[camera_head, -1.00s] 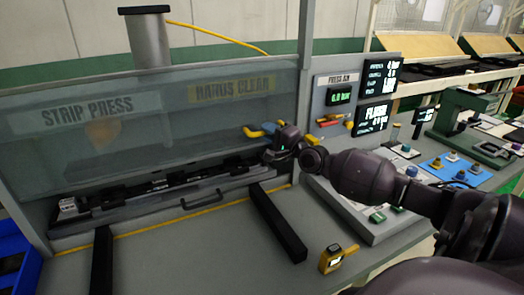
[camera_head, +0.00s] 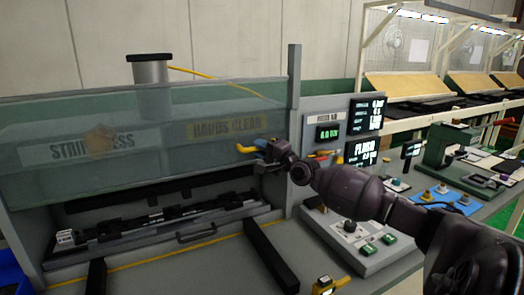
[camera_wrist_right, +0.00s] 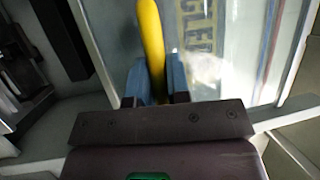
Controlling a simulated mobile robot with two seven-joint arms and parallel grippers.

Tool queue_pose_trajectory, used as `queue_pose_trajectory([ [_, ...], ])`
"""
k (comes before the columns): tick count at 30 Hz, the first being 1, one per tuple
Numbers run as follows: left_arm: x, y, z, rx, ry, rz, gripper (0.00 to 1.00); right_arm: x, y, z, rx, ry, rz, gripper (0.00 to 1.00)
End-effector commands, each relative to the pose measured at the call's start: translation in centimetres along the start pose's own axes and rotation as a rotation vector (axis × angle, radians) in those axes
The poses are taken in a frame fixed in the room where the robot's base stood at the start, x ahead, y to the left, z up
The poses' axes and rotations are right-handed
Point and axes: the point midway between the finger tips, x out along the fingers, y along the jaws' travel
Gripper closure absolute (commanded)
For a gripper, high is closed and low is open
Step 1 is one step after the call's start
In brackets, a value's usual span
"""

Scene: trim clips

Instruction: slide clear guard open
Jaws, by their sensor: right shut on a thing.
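The clear guard (camera_head: 120,185) is a wide see-through panel across the front of the strip press. It stands partly raised, with a gap below its lower edge where the dark fixture shows. Its yellow handle (camera_head: 244,149) is near the right end. My right gripper (camera_head: 258,147) is shut on this handle. In the right wrist view the yellow handle bar (camera_wrist_right: 151,35) lies between the blue fingertips of the gripper (camera_wrist_right: 154,82). A "HANDS CLEAR" sign (camera_head: 225,128) and a "STRIP PRESS" sign show at the guard. My left gripper is not in view.
A dark clip fixture (camera_head: 165,215) lies under the guard. Two black rails (camera_head: 270,255) run forward on the bench. A grey post (camera_head: 294,100) and a control panel (camera_head: 327,135) stand close to my right gripper. A yellow device (camera_head: 326,286) lies at the front.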

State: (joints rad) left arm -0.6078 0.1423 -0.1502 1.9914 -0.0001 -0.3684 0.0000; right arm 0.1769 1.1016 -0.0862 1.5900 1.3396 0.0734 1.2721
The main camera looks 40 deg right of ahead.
Motion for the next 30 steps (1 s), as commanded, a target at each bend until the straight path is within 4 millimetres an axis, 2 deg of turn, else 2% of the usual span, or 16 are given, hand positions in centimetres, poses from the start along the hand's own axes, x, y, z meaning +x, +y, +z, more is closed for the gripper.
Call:
queue_pose_trajectory([
  [4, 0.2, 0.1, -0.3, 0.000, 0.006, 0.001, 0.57, 0.0, -0.1, 0.0, -0.001, 0.000, -0.002, 1.00],
  [5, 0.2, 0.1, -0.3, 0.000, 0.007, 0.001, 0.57, 0.0, -0.1, 0.0, -0.001, 0.001, -0.002, 0.82],
  [9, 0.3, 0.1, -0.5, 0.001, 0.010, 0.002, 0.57, 0.0, -0.1, 0.0, -0.001, 0.001, -0.001, 0.60],
  [10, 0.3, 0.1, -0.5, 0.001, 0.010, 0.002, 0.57, 0.0, -0.1, 0.0, 0.000, 0.001, -0.001, 0.59],
  [21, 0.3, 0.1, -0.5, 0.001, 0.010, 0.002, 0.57, -0.4, 0.1, 0.0, 0.000, 0.001, 0.000, 0.59],
  [30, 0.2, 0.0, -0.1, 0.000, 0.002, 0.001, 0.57, -3.7, 0.2, -0.1, 0.000, 0.001, 0.002, 0.59],
])
